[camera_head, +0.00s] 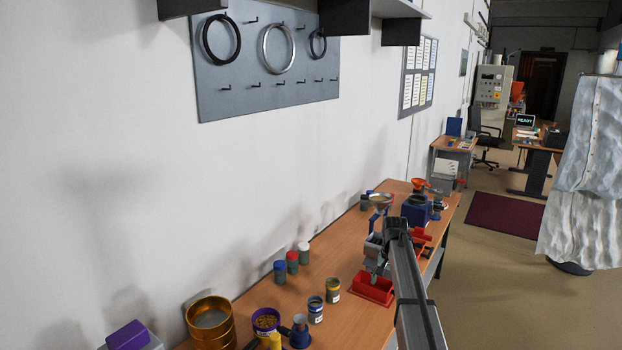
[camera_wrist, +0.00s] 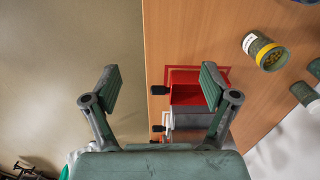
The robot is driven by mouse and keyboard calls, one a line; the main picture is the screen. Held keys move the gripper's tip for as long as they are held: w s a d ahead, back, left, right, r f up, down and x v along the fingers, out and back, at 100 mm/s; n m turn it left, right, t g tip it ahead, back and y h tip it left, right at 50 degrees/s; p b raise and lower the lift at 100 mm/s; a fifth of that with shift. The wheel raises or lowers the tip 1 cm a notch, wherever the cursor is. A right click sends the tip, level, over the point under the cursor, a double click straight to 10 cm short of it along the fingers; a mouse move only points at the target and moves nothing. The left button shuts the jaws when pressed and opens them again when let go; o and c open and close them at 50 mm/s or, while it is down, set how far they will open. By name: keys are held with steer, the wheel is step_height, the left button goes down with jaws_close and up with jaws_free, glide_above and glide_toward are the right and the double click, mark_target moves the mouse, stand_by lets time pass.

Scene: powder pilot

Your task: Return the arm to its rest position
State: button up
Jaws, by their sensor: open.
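My arm (camera_head: 408,275) reaches out along the wooden workbench (camera_head: 345,318) in the head view. My gripper (camera_wrist: 160,82) is open in the wrist view, its two fingers wide apart with nothing held between them. Below it are the bench edge, the floor and a red tray (camera_wrist: 196,90), which lies partly behind the right finger. In the head view the gripper end hangs near the red tray (camera_head: 372,291), and my arm covers part of the area around it.
Jars (camera_head: 316,309) and capped bottles (camera_head: 292,262) stand left of the arm. A brass sieve (camera_head: 210,322) is at the near left. Blue equipment (camera_head: 416,210) stands farther along the bench. A pegboard (camera_head: 268,60) and shelf hang on the wall. Open floor (camera_head: 500,290) lies to the right.

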steer(key=s+a+f+n, duration=0.25)
steer(key=s+f, duration=0.45)
steer(key=s, duration=0.5)
steer(key=s+a+f+n, duration=0.25)
steer(key=s+f, duration=0.45)
steer(key=s, duration=0.5)
steer(key=s+a+f+n, duration=0.1)
steer(key=s+a+f, duration=0.3)
steer(key=s+f, duration=0.6)
steer(key=s+f+g+b, duration=0.3)
steer(key=s+f+b, duration=0.2)
steer(key=s+f, duration=0.8)
steer(key=s+f+g+b, duration=0.3)
steer(key=s+f+b, duration=0.2)
steer(key=s+f, duration=0.8)
steer(key=s, duration=0.6)
steer(key=shift+d+g, duration=0.15)
steer(key=shift+g, duration=0.25)
